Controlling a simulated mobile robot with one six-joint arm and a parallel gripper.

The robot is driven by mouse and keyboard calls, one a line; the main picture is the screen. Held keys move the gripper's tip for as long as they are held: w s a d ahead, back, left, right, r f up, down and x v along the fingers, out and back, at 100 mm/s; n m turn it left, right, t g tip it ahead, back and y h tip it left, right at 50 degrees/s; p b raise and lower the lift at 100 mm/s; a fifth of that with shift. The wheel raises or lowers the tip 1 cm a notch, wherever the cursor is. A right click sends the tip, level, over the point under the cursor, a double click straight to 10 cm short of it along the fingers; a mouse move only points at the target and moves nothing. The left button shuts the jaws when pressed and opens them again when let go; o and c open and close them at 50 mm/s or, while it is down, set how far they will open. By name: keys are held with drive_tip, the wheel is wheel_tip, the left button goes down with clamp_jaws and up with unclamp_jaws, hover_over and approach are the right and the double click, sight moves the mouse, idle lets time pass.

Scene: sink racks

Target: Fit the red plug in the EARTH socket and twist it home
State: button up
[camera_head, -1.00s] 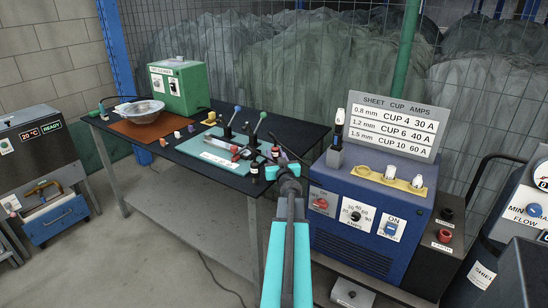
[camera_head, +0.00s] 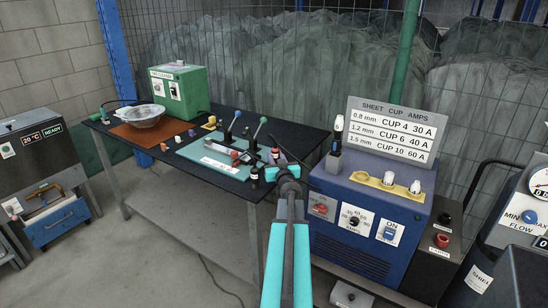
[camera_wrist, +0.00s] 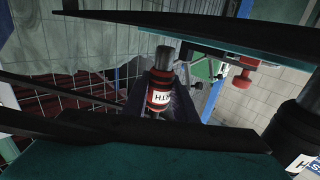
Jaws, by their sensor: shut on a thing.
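My gripper (camera_head: 287,170) reaches out in front of me, at the right end of the bench. In the wrist view its dark jaws are shut on the red plug (camera_wrist: 159,98), a dark cylinder with a red band and a white label. The label's letters appear turned over. The plug's lower end is hidden. On the dark box at the right, the red socket (camera_head: 441,240) sits in front of a black one (camera_head: 444,218). The small label below the red socket is too small to read surely. My gripper is well to the left of these sockets.
The blue machine (camera_head: 375,207), with knobs and white cups on top, stands between my gripper and the sockets. A sign board (camera_head: 391,131) rises behind it. The bench (camera_head: 208,178) at the left holds a teal mat, a bowl and a dark bottle (camera_head: 255,176).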

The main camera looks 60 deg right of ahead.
drive_tip(key=shift+r+p, duration=0.9)
drive_tip(key=shift+r, duration=0.05)
drive_tip(key=r+p+v, duration=0.1)
drive_tip(key=p+v, duration=1.5)
drive_tip(key=p, duration=0.2)
drive_tip(key=shift+w+r, duration=0.15)
drive_tip(key=shift+r, duration=0.05)
drive_tip(key=shift+a, duration=0.15)
idle(0.4)
